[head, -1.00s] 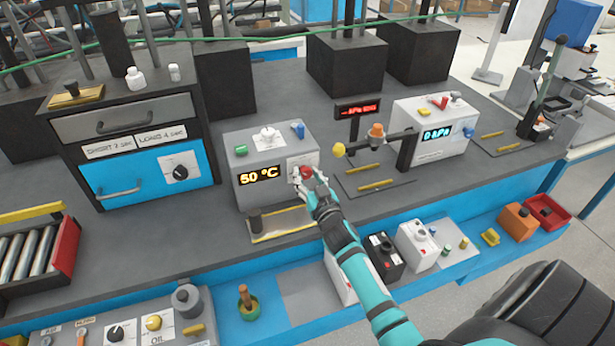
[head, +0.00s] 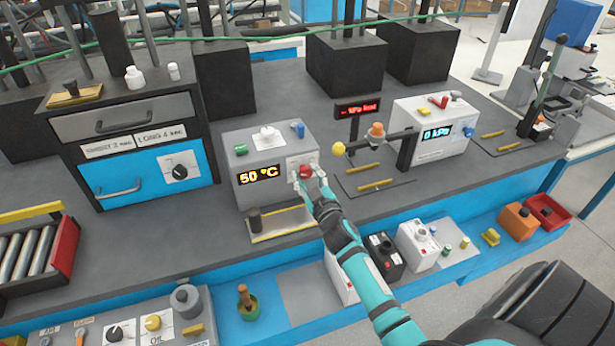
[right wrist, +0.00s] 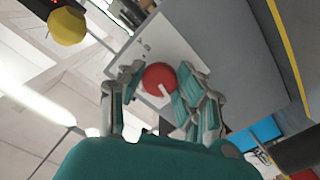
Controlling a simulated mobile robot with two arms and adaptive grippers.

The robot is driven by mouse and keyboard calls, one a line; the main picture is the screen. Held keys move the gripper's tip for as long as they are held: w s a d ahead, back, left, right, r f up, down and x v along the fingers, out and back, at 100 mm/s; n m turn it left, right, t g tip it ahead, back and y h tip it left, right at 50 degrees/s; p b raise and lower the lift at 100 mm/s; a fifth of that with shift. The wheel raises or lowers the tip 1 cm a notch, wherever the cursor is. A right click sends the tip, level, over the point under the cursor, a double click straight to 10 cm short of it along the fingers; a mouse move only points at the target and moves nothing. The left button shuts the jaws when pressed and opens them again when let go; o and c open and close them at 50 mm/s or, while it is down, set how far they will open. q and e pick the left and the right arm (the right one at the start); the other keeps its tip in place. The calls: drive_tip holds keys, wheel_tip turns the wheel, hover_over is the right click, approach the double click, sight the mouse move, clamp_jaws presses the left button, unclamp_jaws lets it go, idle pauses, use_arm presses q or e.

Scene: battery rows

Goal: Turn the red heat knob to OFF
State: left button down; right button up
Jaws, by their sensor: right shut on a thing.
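The red heat knob (head: 305,171) is on the front of a grey box (head: 240,190) whose display reads 50 °C. In the right wrist view the fingers (right wrist: 155,90) flank the knob. My left gripper is not in view.
A yellow ball (head: 338,148) on a dark arm stands just right of the box. A small tray (head: 283,232) lies in front of the box. A white box reading 0 kPa (head: 458,140) is further right. A drawer cabinet (head: 150,160) stands to the left.

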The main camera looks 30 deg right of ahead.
drive_tip(key=shift+n, duration=1.6)
drive_tip(key=o, duration=1.2)
drive_tip(key=shift+c, duration=0.2)
drive_tip(key=v, duration=1.2)
drive_tip(key=shift+s, duration=0.1)
